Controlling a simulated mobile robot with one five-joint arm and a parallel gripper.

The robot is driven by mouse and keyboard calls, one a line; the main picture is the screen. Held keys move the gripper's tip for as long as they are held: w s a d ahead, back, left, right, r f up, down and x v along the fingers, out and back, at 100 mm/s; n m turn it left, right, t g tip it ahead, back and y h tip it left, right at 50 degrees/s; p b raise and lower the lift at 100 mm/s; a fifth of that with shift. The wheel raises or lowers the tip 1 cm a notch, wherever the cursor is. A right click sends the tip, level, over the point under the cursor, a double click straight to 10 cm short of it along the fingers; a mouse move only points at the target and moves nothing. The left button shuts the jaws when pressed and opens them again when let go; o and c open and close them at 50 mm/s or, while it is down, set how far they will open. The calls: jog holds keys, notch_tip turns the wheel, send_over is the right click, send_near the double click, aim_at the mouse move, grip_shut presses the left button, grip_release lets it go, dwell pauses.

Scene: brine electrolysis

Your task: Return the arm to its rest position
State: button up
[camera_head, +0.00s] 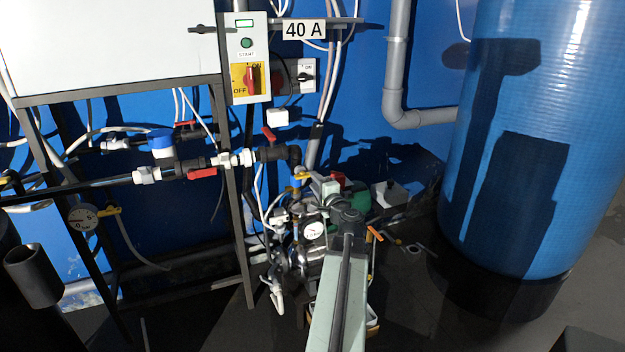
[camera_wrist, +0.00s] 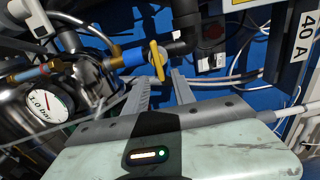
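My arm (camera_head: 338,300) reaches forward from the bottom middle of the head view, towards the pump and pipework. My gripper (camera_wrist: 161,84) shows in the wrist view with its two grey fingers apart and nothing visible between them. A yellow valve handle (camera_wrist: 158,60) on a blue-bodied valve (camera_wrist: 133,57) lies just beyond the fingertips. I cannot tell whether they touch it. In the head view, the gripper end is small and the fingertips cannot be made out against the pipework.
A pressure gauge (camera_head: 314,231) on metal pipework stands close beside the arm. A large blue tank (camera_head: 535,120) stands at the right. A control panel (camera_head: 247,60) and a 40 A sign (camera_head: 304,29) are above.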

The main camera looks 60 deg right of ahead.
jog(key=v, duration=0.4)
jog(key=shift+s, duration=0.1)
